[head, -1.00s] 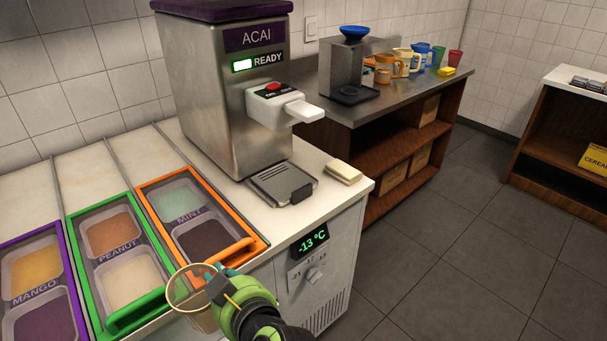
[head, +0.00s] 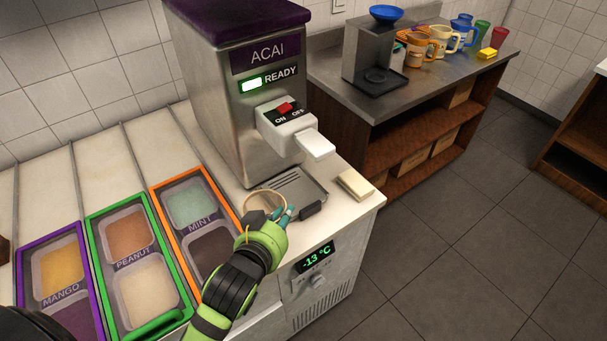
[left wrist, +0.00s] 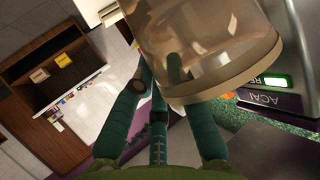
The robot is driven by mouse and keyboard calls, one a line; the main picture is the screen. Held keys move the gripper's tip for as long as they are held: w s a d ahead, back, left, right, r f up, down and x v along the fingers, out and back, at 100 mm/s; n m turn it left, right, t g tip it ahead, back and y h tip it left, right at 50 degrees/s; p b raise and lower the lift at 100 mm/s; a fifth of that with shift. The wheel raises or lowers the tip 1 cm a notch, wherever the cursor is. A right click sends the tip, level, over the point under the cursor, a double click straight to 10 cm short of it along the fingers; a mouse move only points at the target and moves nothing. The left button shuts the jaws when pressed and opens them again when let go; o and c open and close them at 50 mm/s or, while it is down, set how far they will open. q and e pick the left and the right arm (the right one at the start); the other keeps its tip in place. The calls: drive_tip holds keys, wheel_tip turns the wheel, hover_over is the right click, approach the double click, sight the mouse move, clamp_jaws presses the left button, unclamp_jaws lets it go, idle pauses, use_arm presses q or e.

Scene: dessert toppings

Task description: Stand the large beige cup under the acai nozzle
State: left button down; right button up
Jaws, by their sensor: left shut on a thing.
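The large beige cup (head: 246,206) is see-through and held by my left gripper (head: 282,214), its round rim facing up. It also shows close up in the left wrist view (left wrist: 222,88), beside the teal fingers. In the head view the cup overlaps the near left part of the drip tray (head: 300,187) of the acai machine (head: 228,110). Its lower part is hidden behind my gripper, so I cannot tell whether it touches the counter. The white dispensing head (head: 284,128) with its lever is above and to the right of the cup; the nozzle opening is hidden. My right gripper is not in view.
Topping bins with purple, green and orange (head: 224,206) frames lie left of the cup. A pale block (head: 355,185) lies right of the drip tray. A steel side counter (head: 436,83) behind holds mugs and a blue-topped dispenser (head: 372,55).

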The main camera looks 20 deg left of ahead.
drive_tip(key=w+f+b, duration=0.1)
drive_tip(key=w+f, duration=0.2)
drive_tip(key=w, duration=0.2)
use_arm(q)
drive_tip(key=shift+w+f, duration=0.25)
drive_tip(key=shift+f, duration=0.25)
drive_tip(key=shift+w+f, duration=0.2)
drive_tip(key=shift+f, duration=0.25)
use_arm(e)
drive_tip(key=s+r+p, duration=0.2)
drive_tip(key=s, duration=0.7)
use_arm(q)
drive_tip(key=w+f+p, duration=0.2)
drive_tip(key=w+p, duration=0.1)
drive_tip(key=w, duration=1.3)
drive_tip(key=shift+w+d, duration=0.25)
drive_tip(key=shift+w, duration=0.15)
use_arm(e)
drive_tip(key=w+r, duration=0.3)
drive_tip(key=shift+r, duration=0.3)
